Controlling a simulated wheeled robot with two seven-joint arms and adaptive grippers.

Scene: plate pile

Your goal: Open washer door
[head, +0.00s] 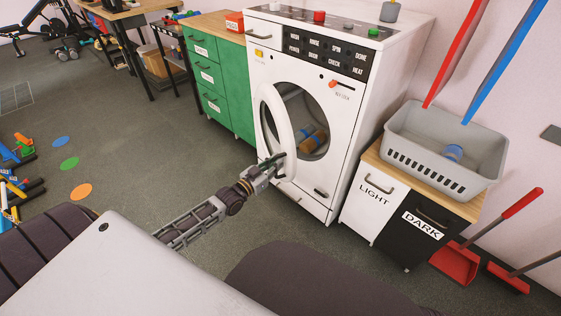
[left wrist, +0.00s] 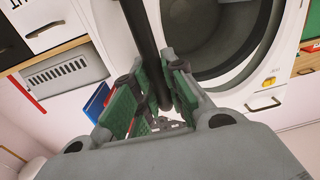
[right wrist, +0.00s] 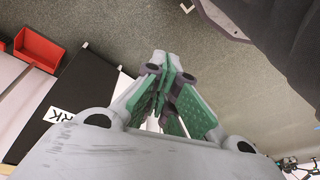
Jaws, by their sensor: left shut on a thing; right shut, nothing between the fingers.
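The white washer (head: 340,140) stands against the wall. Its round door (head: 272,112) is swung part way out to the left, and the drum opening (head: 312,140) shows behind it with yellowish and blue items inside. My left gripper (head: 274,165) is at the lower edge of the door. In the left wrist view its fingers (left wrist: 163,105) are shut around a dark bar (left wrist: 143,45), seemingly the door's edge or handle, beside the drum opening. My right gripper (right wrist: 165,75) is shut and empty over the floor beside the dark cabinet; it is out of the head view.
A green drawer cabinet (head: 222,80) stands left of the washer. To the right, the LIGHT and DARK cabinet (head: 372,200) carries a grey basket (head: 450,165). Red dustpans (head: 455,264) lie beside it.

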